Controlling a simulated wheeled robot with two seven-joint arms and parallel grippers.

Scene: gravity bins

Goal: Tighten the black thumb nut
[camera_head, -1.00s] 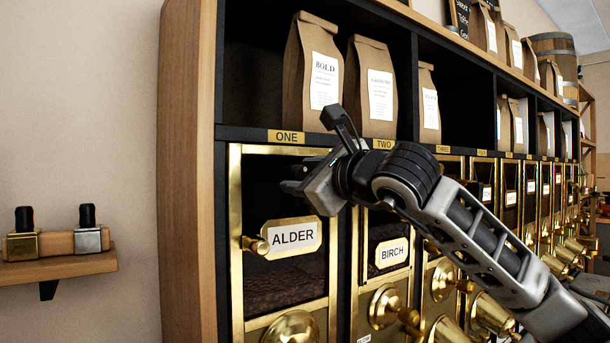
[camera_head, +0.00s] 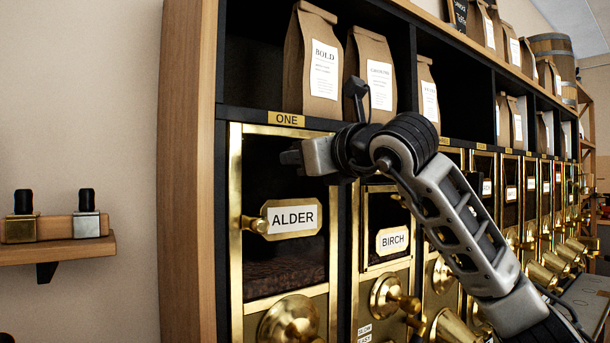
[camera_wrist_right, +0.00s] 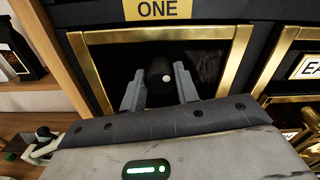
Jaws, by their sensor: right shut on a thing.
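The black thumb nut (camera_wrist_right: 160,76) is a short dark cylinder with a pale dot on its end. In the right wrist view it sits between the two grey fingers of my right gripper (camera_wrist_right: 159,90), which is shut on it. Behind it is the dark window of the brass-framed bin (camera_wrist_right: 215,33) under the ONE label. In the head view my right gripper (camera_head: 290,158) is in front of the upper part of bin ONE, above the ALDER plate (camera_head: 292,217). The nut cannot be made out there. My left gripper is not in view.
Paper bags (camera_head: 322,65) stand on the shelf above. The brass knob (camera_head: 255,224) and round fitting (camera_head: 290,320) of bin ONE stick out below. The BIRCH bin (camera_head: 392,241) is to the right. A wall shelf (camera_head: 60,248) at left holds two black-topped pieces.

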